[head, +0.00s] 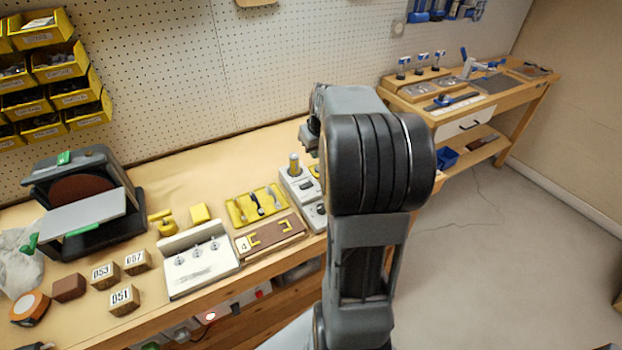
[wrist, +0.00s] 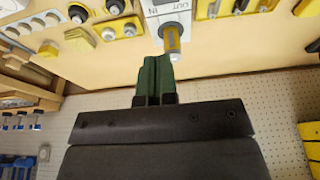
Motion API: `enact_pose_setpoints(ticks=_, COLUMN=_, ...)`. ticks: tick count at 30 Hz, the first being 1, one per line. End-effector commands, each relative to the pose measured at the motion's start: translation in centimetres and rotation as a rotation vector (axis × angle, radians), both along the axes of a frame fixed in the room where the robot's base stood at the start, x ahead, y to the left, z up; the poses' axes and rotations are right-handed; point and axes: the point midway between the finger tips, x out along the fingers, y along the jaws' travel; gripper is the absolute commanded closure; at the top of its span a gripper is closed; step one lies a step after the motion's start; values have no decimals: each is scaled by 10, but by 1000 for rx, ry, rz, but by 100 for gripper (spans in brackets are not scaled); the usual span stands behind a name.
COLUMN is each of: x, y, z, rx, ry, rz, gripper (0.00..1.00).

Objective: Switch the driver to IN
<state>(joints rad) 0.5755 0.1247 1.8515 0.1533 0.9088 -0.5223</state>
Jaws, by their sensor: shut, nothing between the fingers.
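The driver is a short upright cylinder with a yellow grip (head: 295,163), standing on a white-grey base (head: 293,182) near the middle of the bench. The wrist view shows the yellow grip (wrist: 172,38) close up, beside a white plate (wrist: 158,8) with IN and OUT lettering. My gripper shows its green fingers (wrist: 154,80) pressed together in the wrist view, with nothing between them. Their tips are close beside the driver in that picture, just left of the grip; I cannot tell whether they touch. In the head view my arm hides the fingers.
A yellow tray of tools (head: 256,206) and a brown panel with yellow handles (head: 270,238) lie left of the driver. A white box with several switches (head: 198,262) stands farther left. Pegboard (head: 165,95) rises behind. Other fittings stand near the driver.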

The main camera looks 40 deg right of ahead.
Motion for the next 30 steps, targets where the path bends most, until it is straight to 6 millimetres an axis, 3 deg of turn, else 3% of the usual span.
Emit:
enact_pose_setpoints(ticks=8, x=3, y=0, z=-10, rx=2, ry=3, rz=1, gripper=100)
enact_pose_setpoints(ticks=21, x=25, y=-3, z=-85, rx=2, ry=4, rz=2, gripper=100)
enact_pose_setpoints(ticks=30, x=28, y=-4, z=-123, rx=1, ry=2, rz=0, gripper=100)
